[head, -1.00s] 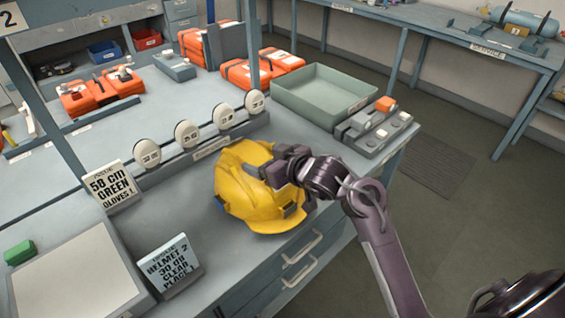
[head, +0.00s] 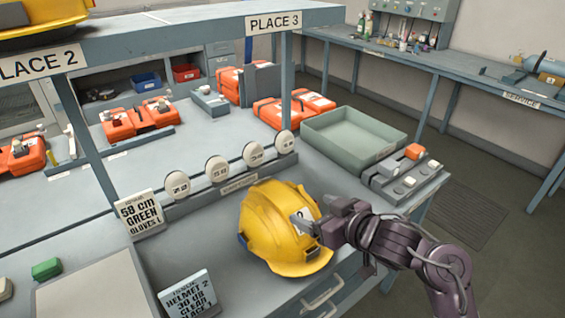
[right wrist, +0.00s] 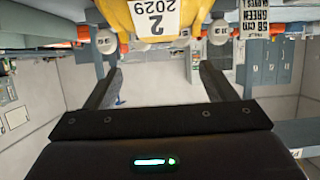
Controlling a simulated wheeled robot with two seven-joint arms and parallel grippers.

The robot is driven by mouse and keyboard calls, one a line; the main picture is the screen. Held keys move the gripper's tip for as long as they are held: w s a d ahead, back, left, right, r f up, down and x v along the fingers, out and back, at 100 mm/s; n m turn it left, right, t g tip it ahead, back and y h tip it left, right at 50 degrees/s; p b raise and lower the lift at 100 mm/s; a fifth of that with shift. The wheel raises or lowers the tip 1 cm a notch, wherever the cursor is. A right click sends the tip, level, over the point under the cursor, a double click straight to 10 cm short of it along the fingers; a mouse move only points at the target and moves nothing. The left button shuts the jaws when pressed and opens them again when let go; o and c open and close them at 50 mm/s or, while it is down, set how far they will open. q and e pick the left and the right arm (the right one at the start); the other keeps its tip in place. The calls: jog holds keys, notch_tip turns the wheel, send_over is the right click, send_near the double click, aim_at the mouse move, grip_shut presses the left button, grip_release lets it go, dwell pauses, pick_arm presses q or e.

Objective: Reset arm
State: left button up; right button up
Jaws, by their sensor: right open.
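My right gripper (head: 312,222) is at the right side of the yellow helmet (head: 275,238), which sits on the grey bench near its front edge. In the right wrist view, the two fingers (right wrist: 158,85) stand wide apart with nothing between them. Whether a finger touches the helmet I cannot tell. My left gripper is not in view.
A row of round white discs (head: 217,168) stands behind the helmet. A green tray (head: 350,135) and a control box (head: 405,175) are at the right. Sign cards (head: 140,212) stand at the left. A shelf (head: 180,32) crosses above. The floor at right is clear.

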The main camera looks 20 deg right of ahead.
jog(key=shift+f, duration=0.1)
jog(key=s+a+f+m+g+h, duration=0.2)
jog(key=s+f+g+h, duration=0.2)
jog(key=s+f+g, duration=0.9)
jog(key=s+f+t, duration=0.1)
jog(key=s+f, duration=0.2)
jog(key=f, duration=1.2)
jog(key=s+f+t, duration=0.1)
jog(key=s+f, duration=0.3)
jog(key=f, duration=1.2)
jog(key=s+d+f, duration=0.2)
jog(key=s+f, duration=0.7)
jog(key=s+d+f, duration=0.1)
jog(key=s+f, duration=0.8)
jog(key=s, duration=0.1)
jog(key=shift+s+d+f+g+h, duration=0.2)
jog(key=shift+d+g+h, duration=0.1)
jog(key=shift+d+g, duration=0.1)
